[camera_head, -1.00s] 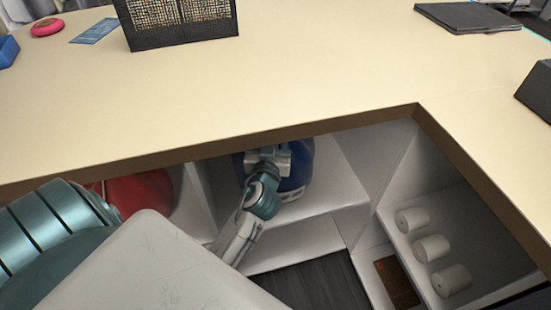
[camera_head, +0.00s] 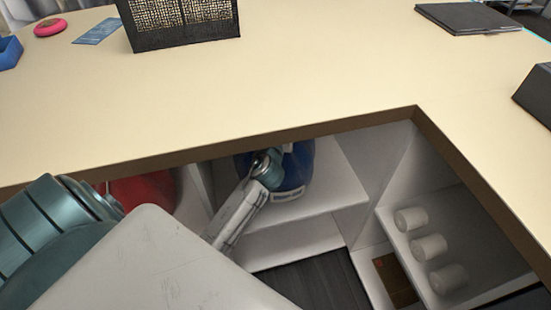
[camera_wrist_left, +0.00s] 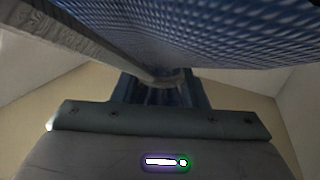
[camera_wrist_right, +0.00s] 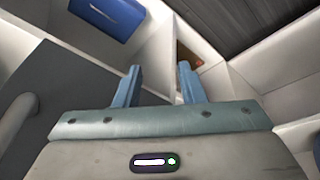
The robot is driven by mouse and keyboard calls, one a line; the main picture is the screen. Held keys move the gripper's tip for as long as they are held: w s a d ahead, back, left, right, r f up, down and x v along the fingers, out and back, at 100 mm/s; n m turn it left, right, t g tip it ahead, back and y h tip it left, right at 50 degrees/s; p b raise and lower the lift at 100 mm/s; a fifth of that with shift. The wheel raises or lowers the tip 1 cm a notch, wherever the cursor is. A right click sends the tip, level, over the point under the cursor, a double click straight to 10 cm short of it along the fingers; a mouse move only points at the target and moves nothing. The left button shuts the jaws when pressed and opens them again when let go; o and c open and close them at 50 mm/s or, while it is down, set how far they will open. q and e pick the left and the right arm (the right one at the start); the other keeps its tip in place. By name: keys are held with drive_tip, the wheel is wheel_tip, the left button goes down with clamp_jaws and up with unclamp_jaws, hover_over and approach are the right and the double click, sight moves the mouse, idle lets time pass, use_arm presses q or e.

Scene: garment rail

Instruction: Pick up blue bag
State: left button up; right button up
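The blue bag (camera_head: 296,170) stands on a white shelf below the counter, with a pale label low on its front. My left gripper (camera_head: 268,162) reaches in at the bag's near side and covers part of it. In the left wrist view, blue woven fabric (camera_wrist_left: 225,30) fills the top, close above the fingers (camera_wrist_left: 165,88). The fabric and a grey band hide the fingertips, so I cannot tell whether they grip it. In the right wrist view my right gripper (camera_wrist_right: 160,70) is open and empty; the head view does not show it.
The cream counter edge (camera_head: 300,134) overhangs the shelf. A red object (camera_head: 143,190) stands in the compartment to the left. Several white rolls (camera_head: 428,248) stand to the right. A blue object (camera_wrist_right: 110,14) shows in the right wrist view; I cannot tell whether it is the bag.

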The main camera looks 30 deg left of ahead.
use_arm(q)
clamp_jaws()
idle(0.5)
idle(0.6)
drive_tip(key=shift+r, duration=0.1)
